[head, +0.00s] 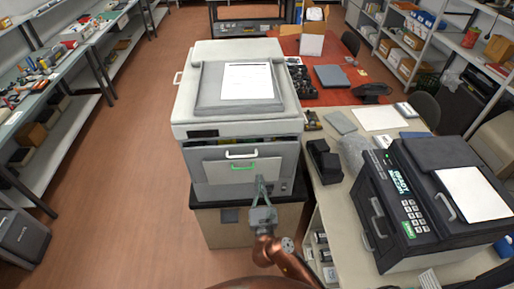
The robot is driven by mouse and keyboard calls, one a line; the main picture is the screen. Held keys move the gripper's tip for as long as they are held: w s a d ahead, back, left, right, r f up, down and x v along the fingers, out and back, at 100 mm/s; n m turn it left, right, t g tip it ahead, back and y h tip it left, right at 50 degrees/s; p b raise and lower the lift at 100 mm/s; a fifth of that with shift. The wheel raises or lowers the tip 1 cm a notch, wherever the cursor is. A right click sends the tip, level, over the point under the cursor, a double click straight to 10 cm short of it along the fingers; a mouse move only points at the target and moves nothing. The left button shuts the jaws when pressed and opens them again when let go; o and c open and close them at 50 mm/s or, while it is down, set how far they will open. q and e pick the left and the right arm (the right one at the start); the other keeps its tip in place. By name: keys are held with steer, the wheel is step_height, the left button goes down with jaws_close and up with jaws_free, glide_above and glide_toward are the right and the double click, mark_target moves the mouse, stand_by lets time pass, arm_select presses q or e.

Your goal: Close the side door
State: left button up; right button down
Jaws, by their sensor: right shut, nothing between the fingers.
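A large grey-white copier (186,110) stands on a dark-topped cabinet in the middle. Its near side has a pale door panel (215,172). A white handle (241,154) and a green handle (243,166) show one above the other there. A dark gap shows above the panel, so the door looks partly open; how far is hard to tell. My right gripper (261,181) is shut and empty, in front of the panel's lower right part. I cannot tell whether its tips touch the panel. My left gripper is not in view.
A black printer (390,205) stands on a pale table (337,198) to the right, with a black device (324,160) beside the copier. Shelves (66,140) line the left. The wooden floor (130,190) left of the copier is free.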

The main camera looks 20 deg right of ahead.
mark_target(256, 146)
arm_select(q)
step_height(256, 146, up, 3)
steer(key=p, duration=0.2)
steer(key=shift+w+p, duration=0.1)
steer(key=shift+p, duration=0.25)
arm_select(e)
steer(key=x, duration=1.3)
steer(key=shift+w+d, duration=0.1)
steer(key=shift+w, duration=0.25)
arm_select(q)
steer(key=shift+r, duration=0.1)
